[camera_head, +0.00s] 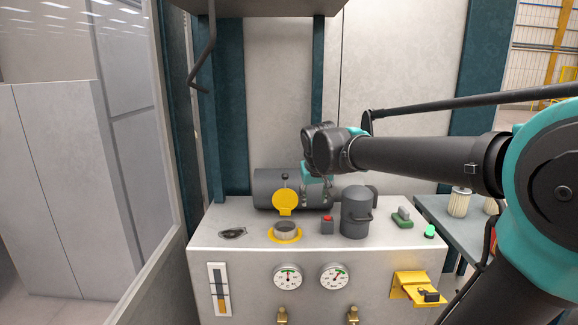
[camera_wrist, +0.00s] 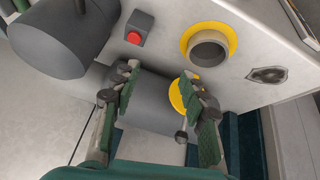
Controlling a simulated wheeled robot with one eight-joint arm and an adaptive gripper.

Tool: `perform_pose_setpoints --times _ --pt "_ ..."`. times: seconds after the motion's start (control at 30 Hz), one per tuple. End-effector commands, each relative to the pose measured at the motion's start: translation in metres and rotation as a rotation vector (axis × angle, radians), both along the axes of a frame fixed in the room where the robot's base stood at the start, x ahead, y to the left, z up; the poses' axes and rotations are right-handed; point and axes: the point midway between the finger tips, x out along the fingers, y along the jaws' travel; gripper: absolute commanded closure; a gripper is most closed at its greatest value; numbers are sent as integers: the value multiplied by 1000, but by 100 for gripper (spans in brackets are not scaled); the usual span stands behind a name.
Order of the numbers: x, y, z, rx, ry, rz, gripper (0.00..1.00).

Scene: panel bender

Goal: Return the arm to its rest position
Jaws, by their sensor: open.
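My arm reaches in from the right in the head view. My gripper (camera_wrist: 160,82) points down over the back of the machine's top, in front of a dark grey cylinder (camera_head: 268,186). Its fingers are spread apart with nothing between them in the wrist view. The same cylinder (camera_wrist: 150,118) lies beyond the fingers there. In the head view the gripper (camera_head: 318,203) is small and partly hidden against the dark parts behind it.
On the machine top (camera_head: 215,236) stand a yellow-rimmed filler neck (camera_head: 285,230) with its yellow cap (camera_head: 285,201) raised, a red button box (camera_head: 327,225) and a grey can (camera_head: 355,212). A hooked bar (camera_head: 203,55) hangs upper left.

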Motion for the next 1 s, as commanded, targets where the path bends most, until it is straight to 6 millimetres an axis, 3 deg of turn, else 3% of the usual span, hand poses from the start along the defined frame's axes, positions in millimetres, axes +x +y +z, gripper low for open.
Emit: perform_pose_setpoints --times 0.03,0.2,0.3,0.43,0.5,0.63,1.0 --pt "-15 -21 -30 6 17 -25 56" --pt "-77 -71 -118 37 74 -84 56" --pt "-118 -92 -162 57 102 -115 56" --pt "-166 -108 -205 79 129 -143 56" --pt "-184 -112 -221 90 138 -152 56" --pt "-203 -115 -235 98 148 -160 56" --pt "-206 -116 -237 100 149 -160 56"
